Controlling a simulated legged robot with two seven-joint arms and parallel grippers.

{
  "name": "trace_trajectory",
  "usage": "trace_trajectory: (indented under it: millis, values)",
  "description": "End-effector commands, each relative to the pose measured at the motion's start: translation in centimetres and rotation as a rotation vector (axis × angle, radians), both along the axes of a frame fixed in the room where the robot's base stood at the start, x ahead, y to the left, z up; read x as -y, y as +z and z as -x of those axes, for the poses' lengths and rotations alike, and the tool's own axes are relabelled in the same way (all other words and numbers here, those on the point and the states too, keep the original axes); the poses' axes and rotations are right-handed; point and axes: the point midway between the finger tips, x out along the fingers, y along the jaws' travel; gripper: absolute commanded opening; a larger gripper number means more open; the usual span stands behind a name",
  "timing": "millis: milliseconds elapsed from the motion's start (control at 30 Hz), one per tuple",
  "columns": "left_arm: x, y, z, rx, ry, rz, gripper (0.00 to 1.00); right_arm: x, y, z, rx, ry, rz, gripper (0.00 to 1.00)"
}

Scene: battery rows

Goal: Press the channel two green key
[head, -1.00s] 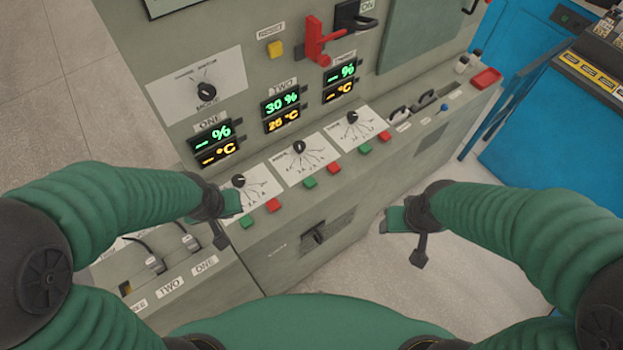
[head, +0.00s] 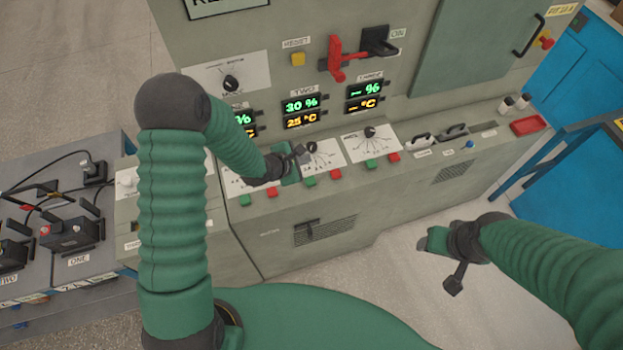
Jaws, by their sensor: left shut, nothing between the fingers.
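The channel two green key (head: 310,181) is on the sloped ledge of the grey panel, left of a red key (head: 335,174) and below the TWO display (head: 301,112). My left gripper (head: 291,170) is shut and empty. It is just above and left of the green key, in front of the channel two dial card (head: 326,157); I cannot tell whether it touches anything. My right gripper (head: 437,241) hangs over the floor in front of the panel, away from the keys; its finger gap is too small to read.
Another green key (head: 246,200) and red key (head: 272,192) sit to the left, and a further green key (head: 370,165) and red key (head: 394,157) to the right. A red lever (head: 338,60) stands out above. Battery units (head: 72,232) are at left.

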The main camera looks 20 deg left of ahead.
Motion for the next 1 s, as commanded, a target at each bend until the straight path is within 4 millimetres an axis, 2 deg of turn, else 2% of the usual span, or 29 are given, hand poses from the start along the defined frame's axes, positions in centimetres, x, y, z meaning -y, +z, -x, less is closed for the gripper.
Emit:
trace_trajectory:
  millis: [267,700,867,1000]
  values:
    - [0.8,-0.8,0.0,0.000,-0.005,-0.009,0.00,0.0,-0.9,0.0,0.000,-0.001,0.000,0.59]
    - [0.3,-6.8,0.0,0.000,-0.004,-0.006,0.00,0.1,-7.3,0.0,0.000,-0.001,0.000,0.59]
    - [0.5,-8.3,0.1,-0.002,-0.004,-0.006,0.00,0.1,-8.1,0.0,0.000,-0.001,0.000,0.59]
    - [0.6,-8.8,0.1,0.000,-0.005,-0.007,0.00,0.1,-8.3,0.0,0.000,-0.001,0.000,0.59]
